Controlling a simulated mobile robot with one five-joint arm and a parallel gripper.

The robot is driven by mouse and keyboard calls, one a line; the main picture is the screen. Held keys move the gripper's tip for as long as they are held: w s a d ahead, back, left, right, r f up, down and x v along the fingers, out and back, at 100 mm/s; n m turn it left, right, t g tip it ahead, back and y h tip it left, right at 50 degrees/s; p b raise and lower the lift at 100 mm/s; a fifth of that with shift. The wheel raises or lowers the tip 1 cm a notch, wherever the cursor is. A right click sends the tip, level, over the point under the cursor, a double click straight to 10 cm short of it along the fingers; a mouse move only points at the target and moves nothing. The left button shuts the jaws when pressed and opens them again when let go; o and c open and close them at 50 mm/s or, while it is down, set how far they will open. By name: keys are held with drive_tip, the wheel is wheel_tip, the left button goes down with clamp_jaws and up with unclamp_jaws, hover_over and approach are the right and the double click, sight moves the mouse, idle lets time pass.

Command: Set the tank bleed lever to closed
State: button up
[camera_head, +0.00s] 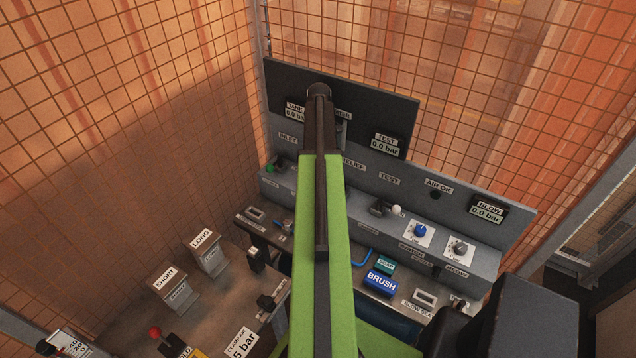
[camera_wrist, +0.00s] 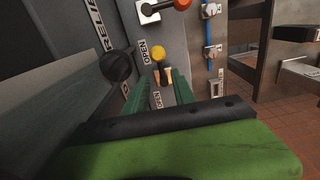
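A lever with a yellow round knob (camera_wrist: 159,52) stands on the grey panel in the wrist view, beside an OPEN label (camera_wrist: 144,52). I take it for the tank bleed lever, but no label naming it is readable. My gripper (camera_wrist: 163,88) has its two green fingers apart, one to each side, and reaches toward this lever. The tan lower part of the lever shows in the gap between the fingers. I cannot tell whether either finger touches it. In the head view my green arm covers the middle of the panel, and neither gripper nor lever can be made out.
A black round knob (camera_wrist: 117,66) sits left of the fingers, and an orange handle (camera_wrist: 182,4) is above. A blue BRUSH block (camera_head: 381,283) and a red-knobbed lever (camera_head: 155,332) are on the bench. Orange mesh fencing (camera_head: 130,110) stands around the back and left.

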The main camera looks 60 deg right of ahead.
wheel_tip(320, 180, down, 7)
drive_tip(key=b, duration=0.5)
drive_tip(key=shift+f+b, duration=0.2)
drive_tip(key=shift+b, duration=0.2)
drive_tip(key=shift+r, duration=0.1)
clamp_jaws()
drive_tip(key=shift+s+a, duration=0.15)
idle(0.5)
